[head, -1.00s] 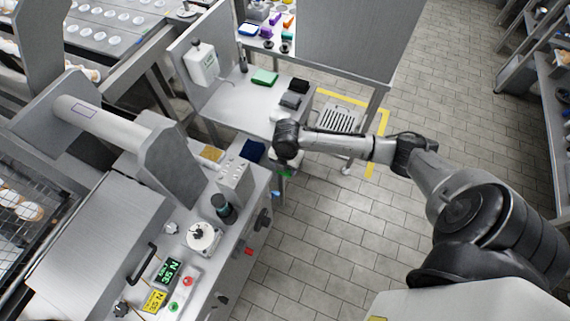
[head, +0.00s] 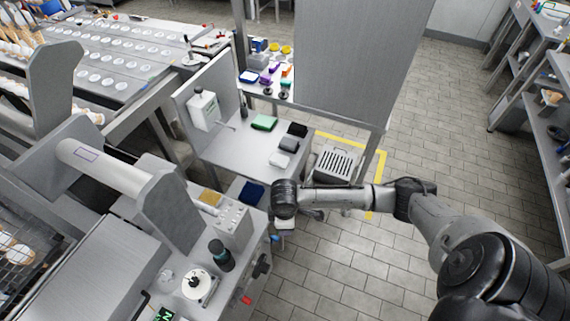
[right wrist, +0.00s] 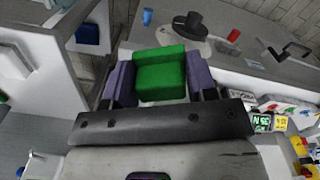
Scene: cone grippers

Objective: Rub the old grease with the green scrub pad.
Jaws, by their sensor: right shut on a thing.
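My right arm reaches in from the right in the head view, with its wrist above the gap beside the near machine. In the right wrist view my right gripper (right wrist: 160,84) is shut on the green scrub pad (right wrist: 160,66), which sits between its two purple-grey fingers. In the head view the wrist hides most of this gripper, and the held pad is not clearly visible. My left gripper is not in view. I cannot pick out the old grease in either view.
A steel table (head: 225,146) holds a green folded cloth (head: 264,123) and dark and grey cloths (head: 288,144). Nearer are a dark blue cloth (head: 251,193), a tan square (head: 209,197) and a white round scale-like device (head: 199,286). Tiled floor lies open at right.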

